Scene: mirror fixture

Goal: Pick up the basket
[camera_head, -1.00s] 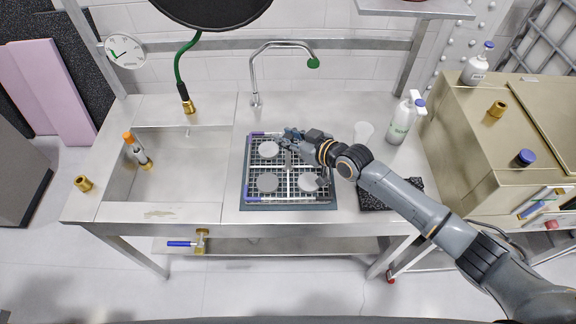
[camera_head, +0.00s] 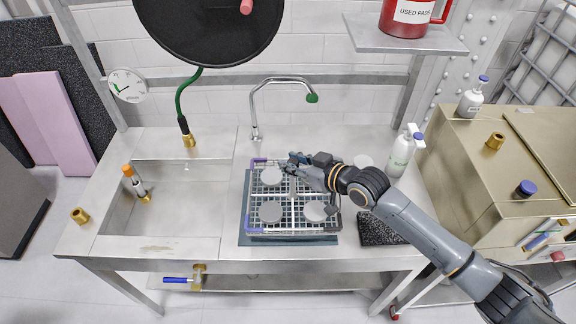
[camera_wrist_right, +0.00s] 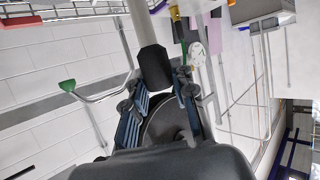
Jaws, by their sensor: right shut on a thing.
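The basket (camera_head: 254,231) is a wire rack with purple corner pieces, holding several round grey discs (camera_head: 271,212). It is over a dark mat (camera_head: 244,239) on the steel counter, a little off the mat's centre to the right. I cannot tell whether there is a gap under it. My right gripper (camera_head: 293,166) reaches in from the right and is shut on the basket at its upper middle, where a grey bar stands. My left gripper is not in view.
A sink basin (camera_head: 165,215) lies to the left. A faucet (camera_head: 255,115) stands behind the basket. A spray bottle (camera_head: 402,152) and a black textured pad (camera_head: 378,231) are on the right. A large black disc (camera_head: 205,35) hangs above, and a shelf (camera_head: 385,38) holds a red container.

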